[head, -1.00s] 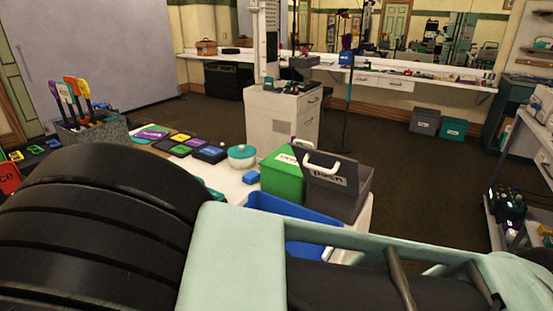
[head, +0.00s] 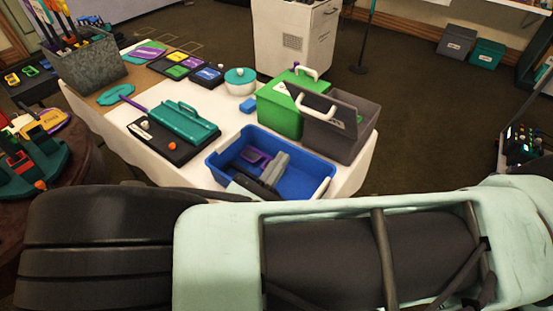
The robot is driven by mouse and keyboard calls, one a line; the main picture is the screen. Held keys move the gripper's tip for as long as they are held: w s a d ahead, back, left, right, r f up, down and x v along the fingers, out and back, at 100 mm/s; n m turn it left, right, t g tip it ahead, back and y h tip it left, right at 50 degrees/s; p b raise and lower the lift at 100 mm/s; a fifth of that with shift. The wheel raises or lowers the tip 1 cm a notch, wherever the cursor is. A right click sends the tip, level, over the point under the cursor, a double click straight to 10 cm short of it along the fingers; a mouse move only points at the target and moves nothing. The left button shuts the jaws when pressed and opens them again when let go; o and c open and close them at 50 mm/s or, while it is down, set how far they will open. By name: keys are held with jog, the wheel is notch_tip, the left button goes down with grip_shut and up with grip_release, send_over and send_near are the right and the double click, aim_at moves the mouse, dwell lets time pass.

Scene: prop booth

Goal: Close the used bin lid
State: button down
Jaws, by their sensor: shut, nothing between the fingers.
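A dark grey bin (head: 340,146) stands at the right end of the white table, and I take it for the used bin; its label is too small to read. Its grey lid (head: 346,108) is tilted up in a steep slant, not lying flat, with a white handle (head: 318,106) on the side toward me. A green bin (head: 277,108) stands against its left side, with a white handle at its top. My arm crosses the foreground below the table. My gripper is not seen.
A blue tray (head: 322,184) with purple, grey and black items lies in front of the bins. A black case with a teal lid (head: 182,122), a teal-lidded pot (head: 240,81) and a holder of wands (head: 92,66) share the table.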

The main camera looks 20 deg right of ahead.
jog(key=p+x, duration=0.3)
jog(key=x, duration=0.7)
jog(key=shift+w+d+r, duration=0.1)
jog(key=shift+d, duration=0.05)
